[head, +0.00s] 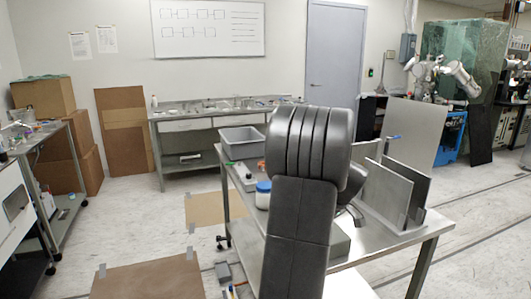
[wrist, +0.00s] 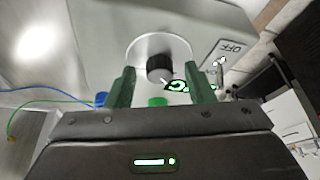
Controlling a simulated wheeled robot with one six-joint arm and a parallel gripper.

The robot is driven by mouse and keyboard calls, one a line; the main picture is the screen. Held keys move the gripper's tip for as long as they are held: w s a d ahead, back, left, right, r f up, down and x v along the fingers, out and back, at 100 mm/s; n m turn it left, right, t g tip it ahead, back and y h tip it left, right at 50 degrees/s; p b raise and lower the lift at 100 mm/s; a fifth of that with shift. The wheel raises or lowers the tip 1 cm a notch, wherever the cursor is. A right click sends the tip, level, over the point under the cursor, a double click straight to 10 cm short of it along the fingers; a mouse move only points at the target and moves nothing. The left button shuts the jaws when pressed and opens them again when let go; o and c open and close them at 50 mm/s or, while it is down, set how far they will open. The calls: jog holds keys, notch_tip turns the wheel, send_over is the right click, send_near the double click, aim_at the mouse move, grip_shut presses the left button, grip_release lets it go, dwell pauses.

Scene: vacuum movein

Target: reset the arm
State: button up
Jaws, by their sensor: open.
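My gripper (wrist: 162,76) shows in the wrist view with its two green fingers apart and nothing held between them. A black knob (wrist: 159,67) on a round pale disc (wrist: 178,48) lies beyond the fingertips, between them in the picture. I cannot tell whether the fingers touch it. In the head view my dark arm rises in front of the steel table (head: 385,258), bent at the top. It hides most of the gripper and the knob.
The table bears a jar with a blue lid (head: 263,195), a grey bin (head: 241,143) and upright plates (head: 383,194) close to the right of my arm. A steel bench (head: 182,113) stands along the back wall. Open floor (head: 140,215) lies to the left.

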jog(key=m+h+p, duration=0.1)
jog(key=m, duration=0.3)
jog(key=shift+a+r+t, duration=0.1)
jog(key=shift+t, duration=0.3)
jog(key=shift+s+a+m+h+p, duration=0.1)
jog(key=shift+m+h+p, duration=0.6)
jog(key=shift+m, duration=1.3)
jog(key=shift+a+m+h+b, duration=0.15)
jog(key=shift+m+h+b, duration=0.95)
jog(key=shift+m, duration=1.3)
jog(key=shift+m+g+h+b, duration=0.3)
jog(key=shift+m+h, duration=0.1)
jog(key=shift+m, duration=0.6)
